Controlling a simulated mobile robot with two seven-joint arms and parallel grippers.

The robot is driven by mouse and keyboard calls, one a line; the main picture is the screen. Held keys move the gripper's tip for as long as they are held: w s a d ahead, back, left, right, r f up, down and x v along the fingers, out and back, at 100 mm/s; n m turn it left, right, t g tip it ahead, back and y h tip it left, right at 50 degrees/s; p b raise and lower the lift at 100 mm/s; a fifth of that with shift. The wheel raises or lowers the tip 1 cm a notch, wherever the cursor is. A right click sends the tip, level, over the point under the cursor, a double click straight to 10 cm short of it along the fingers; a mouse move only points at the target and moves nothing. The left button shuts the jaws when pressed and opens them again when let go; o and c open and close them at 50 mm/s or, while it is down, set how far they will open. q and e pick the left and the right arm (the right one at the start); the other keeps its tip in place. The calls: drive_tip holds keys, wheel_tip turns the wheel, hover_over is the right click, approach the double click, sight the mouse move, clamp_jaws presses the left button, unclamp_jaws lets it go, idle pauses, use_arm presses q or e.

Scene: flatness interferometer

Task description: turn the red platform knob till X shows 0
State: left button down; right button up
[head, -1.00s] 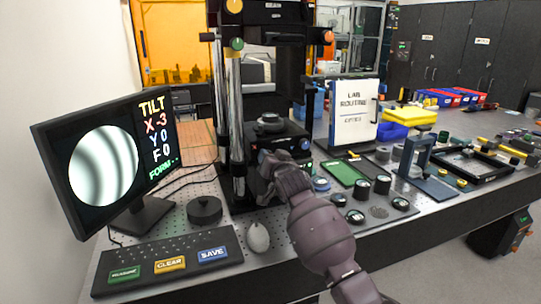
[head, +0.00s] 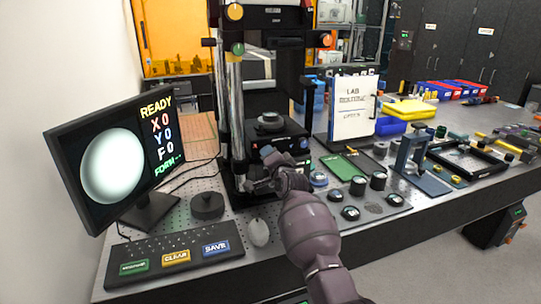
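The monitor (head: 88,215) at the left reads READY, with X 0, Y 0, F 0 and FORM with dashes. Its round picture (head: 112,166) is a plain pale disc without stripes. The interferometer (head: 232,115) stands behind my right gripper, with a round dark part (head: 270,121) on its platform. My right gripper (head: 250,184) is at the platform's lower front, by the base of the column. I cannot make out the red platform knob; the gripper may cover it. Whether the fingers are open or shut does not show. A blue knob (head: 304,143) shows at the platform's right. My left gripper is out of view.
A keyboard with SAVE (head: 216,248) and CLEAR (head: 176,257) keys, a mouse (head: 258,232) and a dark round puck (head: 207,205) lie in front. A green tray (head: 346,166) and several small round pieces are to the right. A LAB ROUTINE board (head: 353,107) stands behind them.

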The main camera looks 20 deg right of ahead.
idle(0.5)
drive_tip(key=o, duration=0.9)
drive_tip(key=shift+s+d, duration=0.15)
drive_tip(key=shift+s, duration=5.3)
